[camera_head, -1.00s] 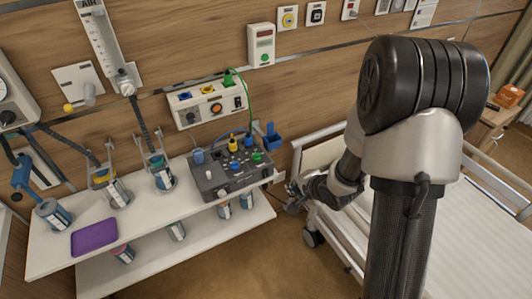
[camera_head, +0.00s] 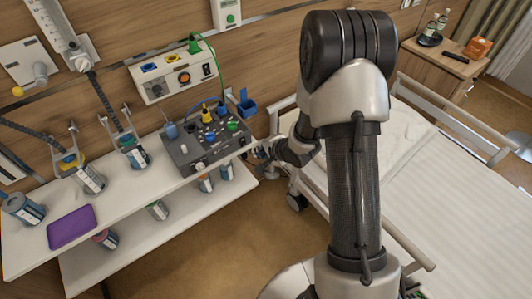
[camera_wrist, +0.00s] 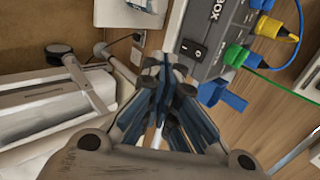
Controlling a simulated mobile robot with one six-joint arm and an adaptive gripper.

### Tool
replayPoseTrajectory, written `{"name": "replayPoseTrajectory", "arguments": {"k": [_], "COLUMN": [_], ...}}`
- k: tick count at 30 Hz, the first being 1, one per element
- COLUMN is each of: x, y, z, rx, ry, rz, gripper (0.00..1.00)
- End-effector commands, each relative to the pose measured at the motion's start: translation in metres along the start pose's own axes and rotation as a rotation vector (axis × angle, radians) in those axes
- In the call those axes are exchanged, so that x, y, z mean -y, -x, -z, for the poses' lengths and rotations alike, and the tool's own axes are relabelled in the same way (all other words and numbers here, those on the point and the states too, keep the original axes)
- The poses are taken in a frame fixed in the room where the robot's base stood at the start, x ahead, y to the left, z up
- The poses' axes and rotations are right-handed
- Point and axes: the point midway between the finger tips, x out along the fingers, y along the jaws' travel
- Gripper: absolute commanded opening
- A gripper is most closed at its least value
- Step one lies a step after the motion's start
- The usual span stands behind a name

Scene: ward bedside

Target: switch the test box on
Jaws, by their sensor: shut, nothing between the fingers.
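The test box (camera_head: 183,150) is a dark grey case with knobs and coloured plugs, standing at the right end of the white shelf. In the wrist view the test box (camera_wrist: 225,42) shows part of the word BOX and a black rocker switch (camera_wrist: 192,49) near its end. I cannot tell which way the switch is set. My gripper (camera_head: 262,154) is to the right of the box, beside the shelf end. In the wrist view my gripper (camera_wrist: 167,75) is shut and empty, its tips just left of and below the switch in the picture, apparently apart from it.
Blue, yellow and green cables leave the box. A blue holder (camera_head: 246,102) is behind it. A white wall unit (camera_head: 172,72) hangs above. The bed (camera_head: 440,180) is to the right of my arm. A purple tray (camera_head: 71,227) and several canisters stand on the shelf.

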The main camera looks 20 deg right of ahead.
Motion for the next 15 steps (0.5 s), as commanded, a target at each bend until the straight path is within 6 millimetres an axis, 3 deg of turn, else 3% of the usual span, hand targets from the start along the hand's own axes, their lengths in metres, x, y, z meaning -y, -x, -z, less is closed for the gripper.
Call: {"name": "replayPoseTrajectory", "arguments": {"k": [1, 5, 9, 15], "x": [-0.003, -0.002, 0.015, 0.024], "y": [-0.015, -0.041, -0.054, -0.064], "z": [-0.001, -0.001, 0.000, 0.000], "rx": [0.001, 0.001, -0.001, 0.000], "ry": [0.001, 0.001, 0.002, 0.000], "rz": [-0.001, 0.001, 0.002, 0.000], "gripper": [0.00, 0.00, 0.00, 0.00]}}
